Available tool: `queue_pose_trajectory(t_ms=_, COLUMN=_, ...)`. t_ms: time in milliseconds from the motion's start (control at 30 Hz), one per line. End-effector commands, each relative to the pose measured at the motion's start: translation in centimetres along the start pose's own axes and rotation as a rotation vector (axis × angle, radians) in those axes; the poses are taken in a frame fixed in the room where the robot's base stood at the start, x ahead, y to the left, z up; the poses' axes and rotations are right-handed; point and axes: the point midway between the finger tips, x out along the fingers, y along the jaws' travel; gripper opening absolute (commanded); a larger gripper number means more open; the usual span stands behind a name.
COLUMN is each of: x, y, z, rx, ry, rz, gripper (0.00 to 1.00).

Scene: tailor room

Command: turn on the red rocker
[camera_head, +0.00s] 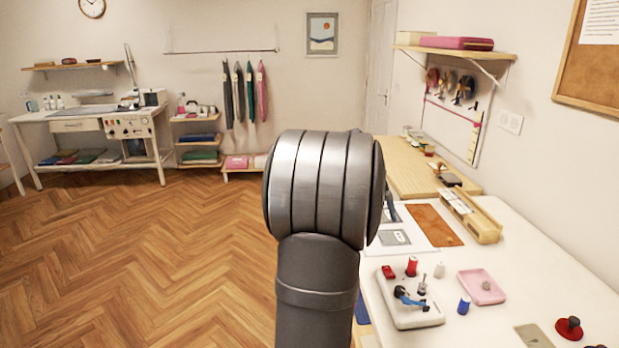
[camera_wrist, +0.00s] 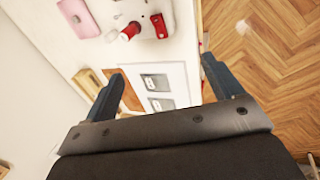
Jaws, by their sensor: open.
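A small red block that looks like the red rocker (camera_head: 389,271) sits at the far left corner of a white board (camera_head: 420,319) on the right-hand table. In the wrist view the red rocker (camera_wrist: 159,26) is near the top, beyond my fingertips; which way it is tipped is too small to tell. My gripper (camera_wrist: 162,68) is open and empty, its two blue-grey fingers apart and not touching the rocker. In the head view my arm hides most of the gripper.
A red spool (camera_head: 411,267) stands close beside the rocker. A blue-handled item (camera_head: 408,298) lies on the white board. A brown sheet (camera_head: 434,226) lies flat farther back.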

Motion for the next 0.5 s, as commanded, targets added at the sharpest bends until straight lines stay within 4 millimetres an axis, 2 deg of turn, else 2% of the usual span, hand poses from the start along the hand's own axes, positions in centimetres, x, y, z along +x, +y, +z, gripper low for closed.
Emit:
queue_pose_trajectory(t_ms=33, x=0.0, y=0.0, z=0.0, rx=0.0, ry=0.0, rz=0.0, gripper=0.74)
queue_pose_trajectory(t_ms=67, x=0.0, y=0.0, z=0.0, rx=0.0, ry=0.0, rz=0.0, gripper=0.69)
queue_pose_trajectory(t_ms=233, x=0.2, y=-0.1, z=0.0, rx=0.036, ry=-0.008, rz=0.011, gripper=0.35)
queue_pose_trajectory(t_ms=400, x=0.8, y=-0.5, z=0.0, rx=0.184, ry=-0.031, rz=0.052, gripper=0.02)
queue_pose_trajectory(t_ms=500, x=1.3, y=-0.9, z=0.0, rx=0.307, ry=-0.044, rz=0.091, gripper=0.0)
